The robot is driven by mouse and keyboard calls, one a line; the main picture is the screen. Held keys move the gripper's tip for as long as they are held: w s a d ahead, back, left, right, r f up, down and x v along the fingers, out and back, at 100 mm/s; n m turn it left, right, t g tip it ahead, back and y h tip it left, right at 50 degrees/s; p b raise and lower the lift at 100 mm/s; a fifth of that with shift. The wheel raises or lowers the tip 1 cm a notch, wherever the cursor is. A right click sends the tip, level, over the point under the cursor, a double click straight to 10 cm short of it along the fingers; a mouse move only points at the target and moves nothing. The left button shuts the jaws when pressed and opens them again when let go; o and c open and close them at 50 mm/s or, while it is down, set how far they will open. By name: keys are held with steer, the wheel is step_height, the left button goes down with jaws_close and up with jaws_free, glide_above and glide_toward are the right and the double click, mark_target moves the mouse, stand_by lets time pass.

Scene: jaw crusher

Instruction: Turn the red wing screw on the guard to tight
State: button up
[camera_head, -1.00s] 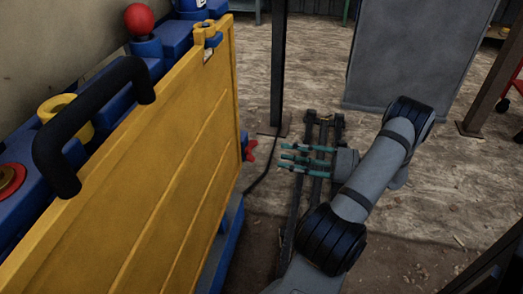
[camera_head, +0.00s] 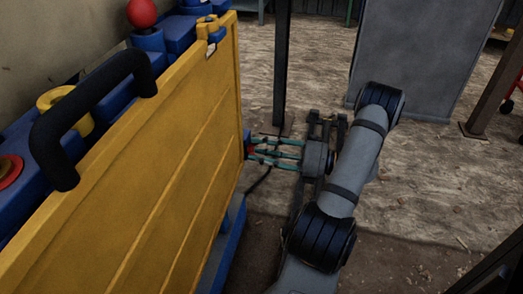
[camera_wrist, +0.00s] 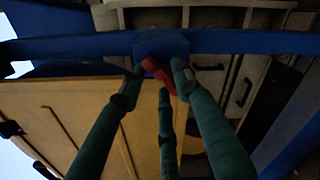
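The yellow guard (camera_head: 185,150) stands on the left in the head view. The red wing screw (camera_wrist: 158,72) sits on a blue block in the wrist view, its wings slanted from upper left to lower right. In the head view only a bit of its red (camera_head: 250,150) shows at the guard's right edge. My gripper (camera_head: 256,152) has three teal fingers pointing left at the screw. In the wrist view the fingertips (camera_wrist: 158,82) are spread open around the screw, with the right one very close to it. I cannot tell whether any finger touches it.
A black handle (camera_head: 85,105) rises in front of the guard's top edge. A red ball knob (camera_head: 141,13) is at the back left. A dark post (camera_head: 281,65) stands behind my gripper, and a grey panel (camera_head: 425,50) stands further right. The floor on the right is mostly clear.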

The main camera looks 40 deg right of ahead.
jaws_close()
steer(key=shift+r, duration=0.1)
stand_by(0.4)
steer(key=shift+r+m+p, duration=0.15)
steer(key=shift+m+p, duration=0.65)
steer(key=shift+p, duration=0.45)
steer(key=shift+m+p, duration=0.8)
steer(key=shift+p, duration=0.05)
steer(key=m+p, duration=0.3)
steer(key=m, duration=0.1)
steer(key=shift+w+d+m, duration=0.1)
steer(key=shift+d+m, duration=0.05)
steer(key=shift+m, duration=0.45)
steer(key=shift+o, duration=0.7)
jaws_free()
